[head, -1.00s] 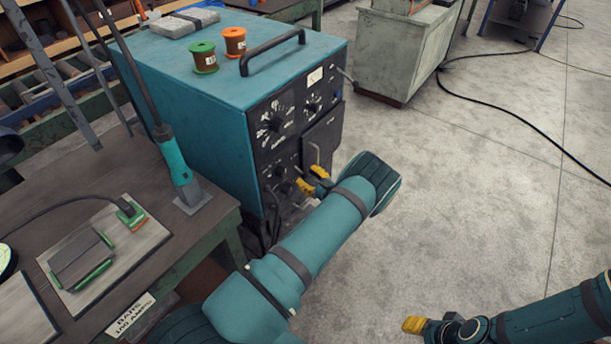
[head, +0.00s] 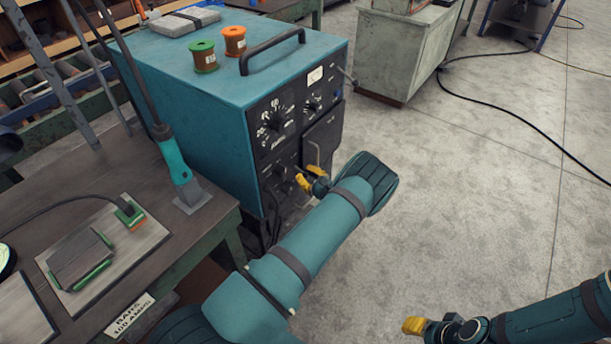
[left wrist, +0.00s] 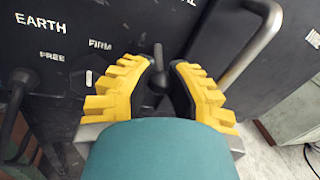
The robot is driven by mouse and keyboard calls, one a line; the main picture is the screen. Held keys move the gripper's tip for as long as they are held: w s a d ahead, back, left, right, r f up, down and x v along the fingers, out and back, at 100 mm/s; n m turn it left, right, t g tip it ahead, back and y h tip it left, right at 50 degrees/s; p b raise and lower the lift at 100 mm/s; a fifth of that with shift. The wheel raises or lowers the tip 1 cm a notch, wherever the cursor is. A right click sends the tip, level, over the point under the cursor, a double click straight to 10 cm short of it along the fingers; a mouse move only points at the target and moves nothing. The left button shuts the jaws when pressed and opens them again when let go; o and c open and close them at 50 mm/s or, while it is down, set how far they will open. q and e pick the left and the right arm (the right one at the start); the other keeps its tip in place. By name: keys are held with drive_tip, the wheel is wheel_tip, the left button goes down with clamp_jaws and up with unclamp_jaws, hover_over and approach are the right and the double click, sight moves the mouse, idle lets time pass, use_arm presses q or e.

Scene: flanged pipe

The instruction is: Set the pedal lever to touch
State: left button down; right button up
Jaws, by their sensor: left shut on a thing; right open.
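In the left wrist view, a small dark lever with a rounded end (left wrist: 158,72) stands between the yellow fingers of my left gripper (left wrist: 160,88). The gripper is shut on it. The panel behind reads "FREE" and "FIRM", with another pale mark partly visible; I see no "TOUCH" label. In the head view, my left gripper (head: 312,178) is at the lower front of the teal welding machine (head: 190,95), and the lever is too small to make out. My right gripper (head: 424,328) is low in the picture, away from the machine, open and empty.
A grey bent bar (left wrist: 252,42) juts from the panel close right of my left gripper. A black handle (left wrist: 14,105) is at the left. The bench (head: 150,170) flanks the machine. The floor to the right (head: 480,190) is clear except for a black cable (head: 520,122).

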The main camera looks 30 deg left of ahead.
use_arm(q)
drive_tip(key=shift+f+y+b, duration=0.4)
drive_tip(key=shift+b, duration=0.4)
drive_tip(key=shift+y+b, duration=0.3)
drive_tip(key=shift+b, duration=0.1)
drive_tip(key=shift+r, duration=0.1)
drive_tip(key=c, duration=1.1)
unclamp_jaws()
